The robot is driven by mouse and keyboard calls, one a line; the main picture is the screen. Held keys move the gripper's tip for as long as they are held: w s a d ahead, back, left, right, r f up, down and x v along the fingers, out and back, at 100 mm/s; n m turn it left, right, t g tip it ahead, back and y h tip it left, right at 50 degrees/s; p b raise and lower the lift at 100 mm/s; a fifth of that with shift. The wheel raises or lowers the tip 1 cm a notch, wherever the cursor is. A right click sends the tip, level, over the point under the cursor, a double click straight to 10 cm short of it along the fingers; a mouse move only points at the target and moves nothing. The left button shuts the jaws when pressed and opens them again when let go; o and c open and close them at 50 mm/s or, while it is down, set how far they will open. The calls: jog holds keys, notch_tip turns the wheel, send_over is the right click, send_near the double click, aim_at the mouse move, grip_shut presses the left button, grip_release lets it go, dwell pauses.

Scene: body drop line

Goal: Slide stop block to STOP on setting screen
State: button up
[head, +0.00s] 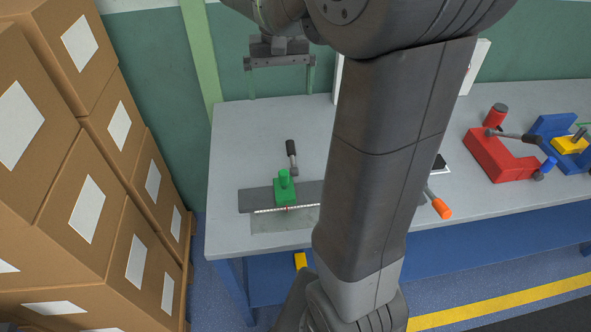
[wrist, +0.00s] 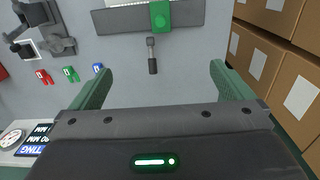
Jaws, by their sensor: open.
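The green stop block (head: 284,189) sits on a dark grey rail (head: 254,197) with a white scale along its front edge. The block also shows at the top of the wrist view (wrist: 160,14). A black-handled lever (head: 291,152) extends from the rail behind the block. My gripper (head: 281,92) is open and empty, raised above the back of the table, with green fingers apart. The setting screen (wrist: 34,150) is cut off at the wrist view's lower left; only "MM" and "TING" are readable. The STOP value cannot be read, and my arm hides the rail's right part.
Stacked cardboard boxes (head: 80,150) stand left of the grey table (head: 228,150). A red clamp (head: 500,158) and a blue fixture (head: 553,128) are at the right. An orange handle (head: 436,204) shows beside my arm. The table left of the rail is clear.

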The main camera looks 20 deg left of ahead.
notch_tip(320, 180, down, 10)
jog(key=b, duration=0.4)
jog(key=shift+r, duration=0.15)
jog(key=shift+s, duration=0.1)
dwell(0.4)
notch_tip(320, 180, up, 10)
jog(key=p, duration=0.4)
dwell(0.3)
notch_tip(320, 180, down, 7)
jog(key=b, duration=0.1)
jog(key=shift+b, duration=0.3)
dwell(0.6)
jog(key=shift+r, duration=0.1)
dwell(0.3)
